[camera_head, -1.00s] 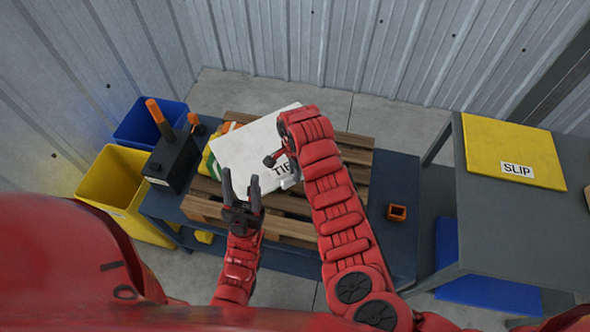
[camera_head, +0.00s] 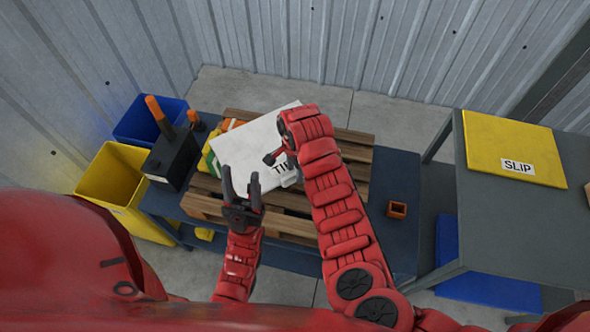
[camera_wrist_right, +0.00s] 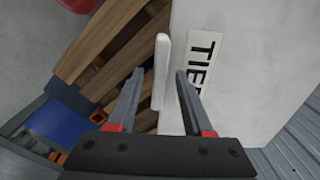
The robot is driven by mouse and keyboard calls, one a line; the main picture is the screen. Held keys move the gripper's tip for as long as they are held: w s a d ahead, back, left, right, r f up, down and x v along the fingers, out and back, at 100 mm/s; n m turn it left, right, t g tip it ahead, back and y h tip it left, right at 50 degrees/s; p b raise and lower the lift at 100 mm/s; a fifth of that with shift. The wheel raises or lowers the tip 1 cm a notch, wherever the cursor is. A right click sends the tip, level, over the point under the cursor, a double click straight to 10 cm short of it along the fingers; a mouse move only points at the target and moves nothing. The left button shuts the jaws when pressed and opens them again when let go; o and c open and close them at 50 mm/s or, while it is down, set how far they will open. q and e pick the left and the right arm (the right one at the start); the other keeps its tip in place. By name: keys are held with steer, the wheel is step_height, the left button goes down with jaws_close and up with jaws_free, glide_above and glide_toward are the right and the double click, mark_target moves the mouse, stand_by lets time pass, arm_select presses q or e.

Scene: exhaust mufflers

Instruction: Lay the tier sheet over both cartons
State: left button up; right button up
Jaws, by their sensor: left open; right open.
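The tier sheet (camera_head: 257,145) is white with a black-lettered label and lies at an angle over the pallet (camera_head: 345,150) in the head view. Green-yellow (camera_head: 208,162) and orange (camera_head: 228,125) parts of the cartons show at its left and upper-left edges; the rest is hidden. My right gripper (camera_head: 276,157) is at the sheet's right side, by the label. In the right wrist view my right gripper (camera_wrist_right: 160,75) is open, with a white upright tab (camera_wrist_right: 160,72) of the sheet between its fingers. My left gripper (camera_head: 241,180) is open at the sheet's near edge.
A black box (camera_head: 172,158) with orange-handled items stands left of the pallet, beside blue (camera_head: 140,128) and yellow (camera_head: 112,185) bins. A small orange block (camera_head: 397,209) sits right of the pallet. A yellow SLIP sheet (camera_head: 505,140) lies on the grey right-hand table (camera_head: 520,225).

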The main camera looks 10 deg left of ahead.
step_height(320, 180, up, 3)
steer(key=shift+w+r+b, duration=0.1)
steer(key=shift+r+b, duration=0.05)
steer(key=shift+b, duration=0.35)
step_height(320, 180, up, 9)
steer(key=p, duration=0.3)
steer(key=shift+r, duration=0.2)
